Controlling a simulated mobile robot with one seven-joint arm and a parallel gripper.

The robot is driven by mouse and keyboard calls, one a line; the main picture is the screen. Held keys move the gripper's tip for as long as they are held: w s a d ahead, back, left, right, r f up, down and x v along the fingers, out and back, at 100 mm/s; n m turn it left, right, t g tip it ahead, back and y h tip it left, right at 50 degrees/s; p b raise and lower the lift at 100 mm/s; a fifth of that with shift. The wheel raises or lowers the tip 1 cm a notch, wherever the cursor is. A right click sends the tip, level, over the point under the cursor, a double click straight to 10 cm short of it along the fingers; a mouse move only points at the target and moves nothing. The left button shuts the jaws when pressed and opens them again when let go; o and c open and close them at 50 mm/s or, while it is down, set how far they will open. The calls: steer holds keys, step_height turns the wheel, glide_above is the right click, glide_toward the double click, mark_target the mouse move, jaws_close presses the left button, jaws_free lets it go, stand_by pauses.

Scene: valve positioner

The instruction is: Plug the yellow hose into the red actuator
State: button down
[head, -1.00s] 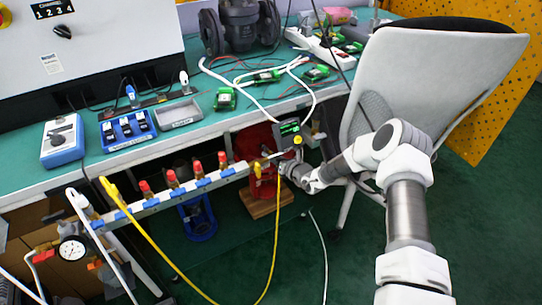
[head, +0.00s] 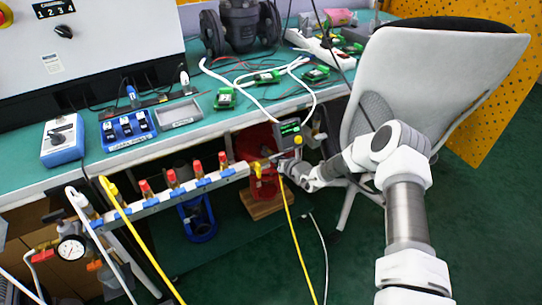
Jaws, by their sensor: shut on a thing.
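The yellow hose (head: 301,240) rises from the floor side to my gripper (head: 276,165). My gripper is shut on the hose's upper end, in front of the red actuator (head: 246,143) under the bench edge. The actuator is a red round body on a wooden block, partly hidden by the manifold and my gripper. A grey unit with a small display (head: 289,128) and a yellow knob sits at its upper right. A small yellow piece (head: 258,170) shows just left of my fingers. Whether the hose end touches a port is too small to tell.
A manifold bar (head: 180,196) with several red-capped valves runs in front of the bench; the hose's other end (head: 104,184) is at its left. A white chair (head: 420,90) stands right, close behind my arm. A white tube (head: 322,240) hangs nearby. The green floor is open.

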steer(key=shift+w+a+r, duration=0.15)
steer(key=shift+w+a, duration=0.15)
steer(key=shift+w, duration=0.05)
steer(key=c, duration=0.7)
jaws_free()
steer(key=shift+s+r, duration=0.1)
steer(key=shift+o, duration=0.2)
steer(key=p+v, duration=0.6)
steer(key=v, duration=1.1)
steer(key=shift+s+d, duration=0.3)
steer(key=shift+d, duration=0.1)
